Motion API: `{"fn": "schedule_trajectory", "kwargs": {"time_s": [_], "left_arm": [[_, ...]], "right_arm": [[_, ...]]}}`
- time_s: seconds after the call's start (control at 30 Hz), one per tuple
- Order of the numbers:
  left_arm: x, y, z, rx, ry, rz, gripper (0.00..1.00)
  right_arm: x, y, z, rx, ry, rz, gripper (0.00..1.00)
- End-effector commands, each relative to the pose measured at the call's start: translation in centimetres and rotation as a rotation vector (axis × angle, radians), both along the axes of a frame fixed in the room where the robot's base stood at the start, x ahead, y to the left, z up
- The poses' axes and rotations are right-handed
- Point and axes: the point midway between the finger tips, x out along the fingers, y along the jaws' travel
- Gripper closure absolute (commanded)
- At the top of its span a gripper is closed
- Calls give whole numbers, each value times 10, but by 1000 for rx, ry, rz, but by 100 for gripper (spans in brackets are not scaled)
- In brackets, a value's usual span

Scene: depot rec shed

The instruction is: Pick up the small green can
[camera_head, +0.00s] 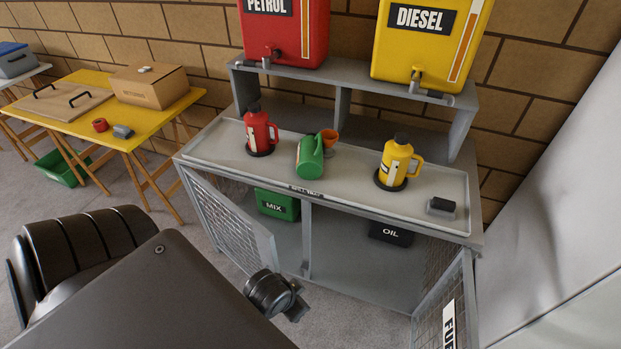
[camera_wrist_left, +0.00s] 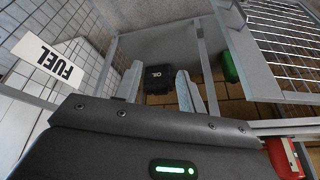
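A small green can (camera_head: 309,158) with a handle is on the grey tray of the bench top, between the red can and the yellow can; it looks tipped over. A darker green container marked MIX (camera_head: 277,205) stands in the open cabinet below; a green thing, likely this one, also shows in the left wrist view (camera_wrist_left: 229,66). My left gripper (camera_head: 297,307) is low in front of the cabinet, apart from both green things. In the left wrist view its two fingers (camera_wrist_left: 160,92) are spread and empty, with the black OIL container (camera_wrist_left: 158,78) beyond them. My right gripper is not in view.
A red can (camera_head: 258,133) and a yellow can (camera_head: 397,161) stand on dark round pads on the tray (camera_head: 350,192). Mesh doors (camera_head: 232,222) swing open on both sides. Petrol and diesel containers sit on the shelf above.

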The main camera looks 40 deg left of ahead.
Motion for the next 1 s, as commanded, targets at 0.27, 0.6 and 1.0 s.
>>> {"fn": "schedule_trajectory", "kwargs": {"time_s": [0.27, 0.6, 1.0], "left_arm": [[119, 37, 26, 43, -336, 107, 60], [249, 111, 49, 292, -701, 288, 60], [324, 162, 102, 794, -903, 469, 60]], "right_arm": [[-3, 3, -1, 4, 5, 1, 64], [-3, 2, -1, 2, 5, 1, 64], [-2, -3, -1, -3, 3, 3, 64]]}}
